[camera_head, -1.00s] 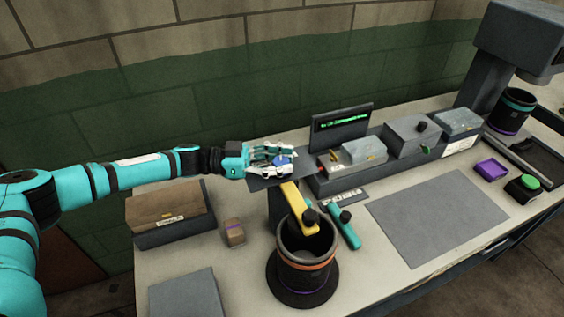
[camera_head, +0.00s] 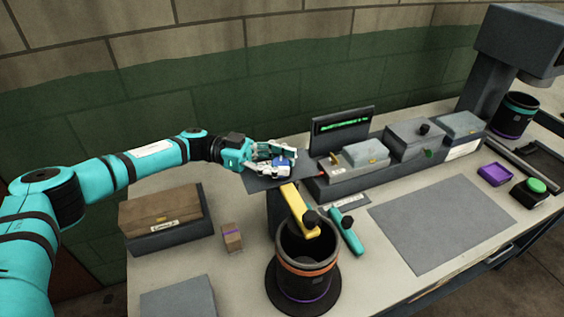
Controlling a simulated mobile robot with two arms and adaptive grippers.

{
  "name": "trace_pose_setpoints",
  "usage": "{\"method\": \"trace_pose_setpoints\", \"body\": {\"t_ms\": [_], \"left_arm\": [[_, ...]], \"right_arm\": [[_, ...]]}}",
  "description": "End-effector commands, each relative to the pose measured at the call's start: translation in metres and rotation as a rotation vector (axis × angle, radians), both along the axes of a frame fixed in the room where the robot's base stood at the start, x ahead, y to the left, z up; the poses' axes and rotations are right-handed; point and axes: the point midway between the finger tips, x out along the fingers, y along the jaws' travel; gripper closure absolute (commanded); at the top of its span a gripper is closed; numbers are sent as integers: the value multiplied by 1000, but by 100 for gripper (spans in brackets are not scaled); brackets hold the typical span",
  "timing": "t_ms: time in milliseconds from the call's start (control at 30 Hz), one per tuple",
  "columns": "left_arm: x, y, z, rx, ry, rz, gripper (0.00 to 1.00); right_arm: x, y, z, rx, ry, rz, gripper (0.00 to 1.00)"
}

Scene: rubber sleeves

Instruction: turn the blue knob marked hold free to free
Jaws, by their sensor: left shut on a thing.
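The blue knob (camera_head: 282,163) sits on a dark grey plate (camera_head: 262,182) at the back middle of the bench. My left gripper (camera_head: 283,162) is around the knob, shut on it, with its white fingers on either side. The fingers cover part of the knob, and its hold and free markings are too small to read here. My right gripper is out of view.
A dark canister (camera_head: 303,270) with an orange band stands in front of the plate, below a yellow bar (camera_head: 298,210). A teal-handled tool (camera_head: 347,232) lies beside it. A black display (camera_head: 343,127) stands behind. A grey mat (camera_head: 440,222) at right is bare.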

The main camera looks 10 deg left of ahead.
Motion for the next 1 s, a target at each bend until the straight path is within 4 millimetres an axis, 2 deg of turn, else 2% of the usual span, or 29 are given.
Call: {"method": "trace_pose_setpoints", "body": {"t_ms": [33,67,267,533,667,767,1000], "left_arm": [[1,2,1,-2,2,3,99],[1,2,1,-3,2,4,66],[1,1,1,-2,1,3,40],[0,1,1,-2,0,2,38],[1,10,1,-2,0,4,38],[3,26,0,-1,1,7,38],[7,78,0,-1,2,8,38]], "right_arm": [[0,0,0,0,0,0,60],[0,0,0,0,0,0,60],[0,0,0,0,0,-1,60],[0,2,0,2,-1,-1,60],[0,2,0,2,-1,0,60],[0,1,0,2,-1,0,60],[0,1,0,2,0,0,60]]}}
